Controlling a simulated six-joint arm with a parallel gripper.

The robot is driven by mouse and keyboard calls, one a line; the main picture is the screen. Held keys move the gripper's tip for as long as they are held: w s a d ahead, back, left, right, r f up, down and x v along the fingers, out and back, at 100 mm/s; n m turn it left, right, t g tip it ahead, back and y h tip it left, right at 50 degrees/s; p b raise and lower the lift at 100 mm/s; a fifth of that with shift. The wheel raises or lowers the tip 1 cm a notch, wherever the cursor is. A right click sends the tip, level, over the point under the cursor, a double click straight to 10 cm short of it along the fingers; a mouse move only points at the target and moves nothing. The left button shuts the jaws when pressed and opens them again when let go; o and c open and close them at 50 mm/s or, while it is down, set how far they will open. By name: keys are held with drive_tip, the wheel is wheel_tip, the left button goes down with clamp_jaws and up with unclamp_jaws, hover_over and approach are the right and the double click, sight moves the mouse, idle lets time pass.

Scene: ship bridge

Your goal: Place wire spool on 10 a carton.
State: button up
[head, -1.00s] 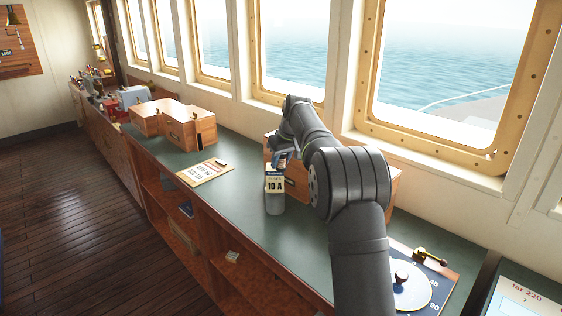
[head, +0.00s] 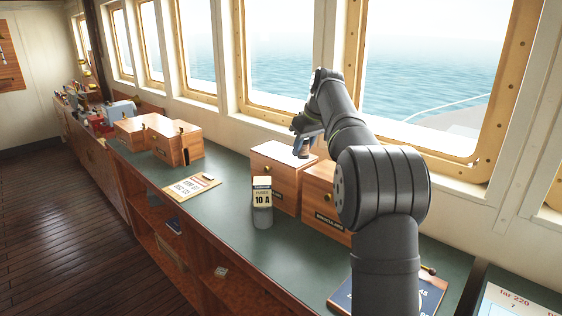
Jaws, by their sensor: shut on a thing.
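The 10 A carton (head: 262,192) is a small upright box with a cream and dark label. My gripper (head: 303,150) is to the right of the carton and higher in the picture, in front of the window sill and over a wooden box. It is shut on a small brownish thing, seemingly the wire spool (head: 303,153), which is too small and partly covered to see clearly. The gripper and carton are apart.
Wooden boxes (head: 275,178) stand just right of the carton, partly behind my arm. A clipboard (head: 192,186) lies to the left, with more wooden boxes (head: 180,147) behind it. The green counter (head: 225,205) is clear between clipboard and carton.

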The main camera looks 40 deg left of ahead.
hover_over(265, 182)
drive_tip(key=d, duration=0.2)
drive_tip(key=f, duration=0.6)
drive_tip(key=shift+w+a+f, duration=0.1)
drive_tip(key=shift+a+f, duration=0.15)
drive_tip(key=shift+f, duration=0.15)
drive_tip(key=shift+a+f, duration=0.1)
drive_tip(key=shift+f, duration=1.95)
drive_tip(key=shift+f, duration=0.15)
drive_tip(key=o, duration=1)
drive_tip(key=shift+o, duration=0.2)
drive_tip(key=v, duration=1.2)
